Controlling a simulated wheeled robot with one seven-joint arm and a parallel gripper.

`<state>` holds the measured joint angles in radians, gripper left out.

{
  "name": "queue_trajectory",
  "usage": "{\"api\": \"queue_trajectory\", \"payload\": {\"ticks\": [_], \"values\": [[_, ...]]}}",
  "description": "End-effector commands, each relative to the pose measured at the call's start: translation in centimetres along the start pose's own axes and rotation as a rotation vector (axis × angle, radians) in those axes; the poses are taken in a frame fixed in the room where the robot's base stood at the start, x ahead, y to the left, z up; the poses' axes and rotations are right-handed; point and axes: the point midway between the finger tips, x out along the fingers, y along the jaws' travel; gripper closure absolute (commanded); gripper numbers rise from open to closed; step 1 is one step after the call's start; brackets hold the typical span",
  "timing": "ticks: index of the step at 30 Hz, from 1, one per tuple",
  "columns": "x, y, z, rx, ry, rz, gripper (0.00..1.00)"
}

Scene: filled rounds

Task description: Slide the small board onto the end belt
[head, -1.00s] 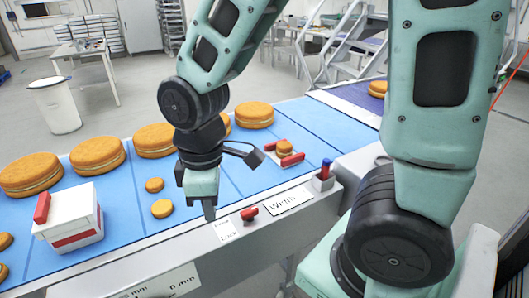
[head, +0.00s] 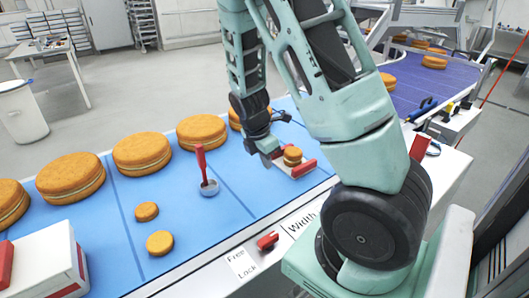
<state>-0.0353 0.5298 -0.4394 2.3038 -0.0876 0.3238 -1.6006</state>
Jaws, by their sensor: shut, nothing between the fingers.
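The small board (head: 286,169) is a white plate with red strips and a small stacked orange round (head: 292,155) on it. It lies on the blue belt (head: 240,165) near the front rail. The end belt (head: 412,97) is the purple one at the upper right, past the blue belt, with several filled rounds on it. My gripper (head: 267,158) is shut and empty, pointing down just left of the board. Whether its fingertips touch the board cannot be told. My arm hides part of the belt beyond.
Several large filled rounds (head: 142,152) line the far side. Two small rounds (head: 160,243) and a white box (head: 45,262) are at left. A red knob (head: 268,240) sits on the front rail.

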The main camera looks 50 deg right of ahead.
Motion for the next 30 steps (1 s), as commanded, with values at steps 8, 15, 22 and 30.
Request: {"api": "queue_trajectory", "payload": {"ticks": [8, 15, 22, 30], "values": [[5.3, -0.1, 0.1, 0.002, 0.000, -0.005, 1.00], [5.8, 0.0, 3.1, 0.005, 0.002, 0.000, 1.00], [6.1, 0.0, 3.9, 0.002, 0.002, 0.000, 1.00], [6.2, 0.0, 3.9, 0.002, 0.002, 0.000, 1.00]]}}
